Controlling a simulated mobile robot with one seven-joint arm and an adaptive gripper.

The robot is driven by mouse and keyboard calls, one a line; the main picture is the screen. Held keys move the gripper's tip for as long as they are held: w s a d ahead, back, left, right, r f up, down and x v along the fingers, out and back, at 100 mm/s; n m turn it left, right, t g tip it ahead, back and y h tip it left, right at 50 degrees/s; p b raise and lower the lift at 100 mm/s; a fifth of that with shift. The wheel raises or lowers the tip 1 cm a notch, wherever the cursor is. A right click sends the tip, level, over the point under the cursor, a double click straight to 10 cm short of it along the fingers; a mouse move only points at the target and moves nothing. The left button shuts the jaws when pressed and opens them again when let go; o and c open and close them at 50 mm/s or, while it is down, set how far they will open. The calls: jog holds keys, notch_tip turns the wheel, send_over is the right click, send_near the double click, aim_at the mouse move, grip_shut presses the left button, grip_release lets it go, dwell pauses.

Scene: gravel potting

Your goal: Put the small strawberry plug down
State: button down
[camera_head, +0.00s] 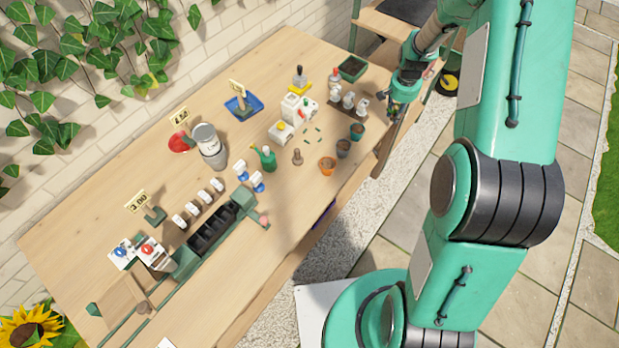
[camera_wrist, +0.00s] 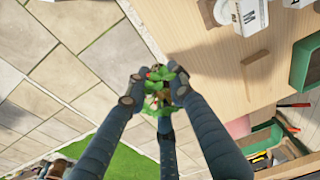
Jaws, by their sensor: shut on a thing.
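The small strawberry plug (camera_wrist: 157,96) shows in the wrist view as a clump of green leaves with a bit of red. My gripper (camera_wrist: 154,88) is shut around it, with fingers on both sides. The plug's lower part is hidden by the leaves and fingers. In the wrist view, paving lies behind the plug, with the wooden bench edge to its right. In the head view my gripper (camera_head: 396,104) is at the bench's right end, by the front edge; I cannot make out the plug clearly there.
On the bench (camera_head: 110,195), an orange pot (camera_head: 327,167), a grey pot (camera_head: 343,149) and a teal pot (camera_head: 357,132) stand near the front edge. A dark green tray (camera_head: 352,69) is at the far right. A green bottle (camera_head: 267,160) stands mid-bench.

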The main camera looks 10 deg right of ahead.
notch_tip(320, 180, up, 5)
jog(key=shift+f, duration=0.1)
jog(key=s+a+r+n+b, duration=0.1)
jog(key=s+a, duration=1)
jog(key=a, duration=0.3)
jog(key=s+a+n+b, duration=0.1)
jog(key=s+a, duration=1)
jog(key=a, duration=0.3)
jog(key=s+a+f+b, duration=0.1)
jog(key=s+a, duration=0.1)
jog(key=s, duration=0.5)
jog(key=s+a, duration=0.3)
jog(key=s, duration=0.4)
jog(key=f, duration=0.5)
jog(key=shift+s+f, duration=0.15)
jog(key=shift+s, duration=0.15)
jog(key=shift+w, duration=0.1)
jog(key=w+a, duration=0.1)
jog(key=w, duration=0.4)
jog(key=w+a+f+b, duration=0.1)
jog(key=w+a, duration=0.1)
jog(key=w, duration=0.3)
jog(key=w+a, duration=0.2)
jog(key=w, duration=0.3)
jog(key=shift+f+b, duration=0.25)
jog(key=shift+b, duration=0.05)
